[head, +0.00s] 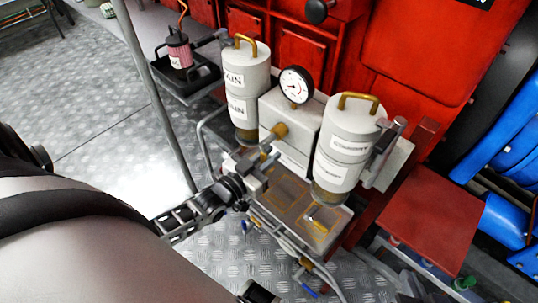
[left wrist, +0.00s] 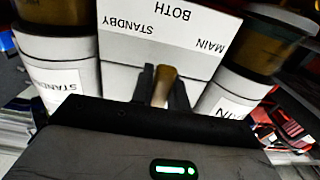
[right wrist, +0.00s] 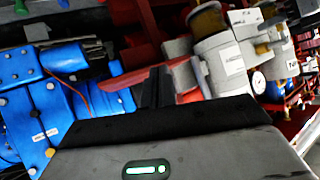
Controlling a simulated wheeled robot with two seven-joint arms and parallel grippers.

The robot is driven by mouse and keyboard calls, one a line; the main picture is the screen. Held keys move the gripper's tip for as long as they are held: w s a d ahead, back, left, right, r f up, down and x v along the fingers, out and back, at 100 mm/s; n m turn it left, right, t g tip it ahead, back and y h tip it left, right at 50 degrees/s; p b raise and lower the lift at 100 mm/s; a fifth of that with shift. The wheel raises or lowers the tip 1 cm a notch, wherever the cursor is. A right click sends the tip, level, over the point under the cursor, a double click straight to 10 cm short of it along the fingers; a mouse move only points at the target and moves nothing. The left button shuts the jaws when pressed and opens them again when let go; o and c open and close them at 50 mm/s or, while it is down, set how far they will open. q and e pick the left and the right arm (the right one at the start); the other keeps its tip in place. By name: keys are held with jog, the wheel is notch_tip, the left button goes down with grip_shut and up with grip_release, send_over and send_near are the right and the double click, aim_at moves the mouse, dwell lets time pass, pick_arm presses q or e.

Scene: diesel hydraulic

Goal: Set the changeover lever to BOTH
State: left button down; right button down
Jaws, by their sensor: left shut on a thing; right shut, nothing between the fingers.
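The changeover lever (left wrist: 163,84) is a brass-coloured handle on the front of the white housing (head: 291,118) between two filter canisters. The left wrist view shows the housing's label plate (left wrist: 175,30), upside down, reading STANDBY, BOTH and MAIN. My left gripper (left wrist: 162,92) is shut on the lever, one dark finger on each side; in the head view it (head: 262,163) is in front of the housing. The lever is seen nearly end-on, so I cannot tell which label it points to. My right gripper (right wrist: 155,88) is shut and empty, away from the lever.
The MAIN canister (head: 246,85) stands left of the housing and the STANDBY canister (head: 346,150) right. A pressure gauge (head: 296,85) sits on top. A drip tray (head: 318,222) lies below. A grey post (head: 150,85) rises at left, and blue machinery (right wrist: 55,75) shows in the right wrist view.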

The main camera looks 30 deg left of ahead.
pick_arm(q)
jog(key=c, duration=1.4)
grip_release()
jog(key=shift+o, duration=0.2)
pick_arm(e)
jog(key=shift+f, duration=0.1)
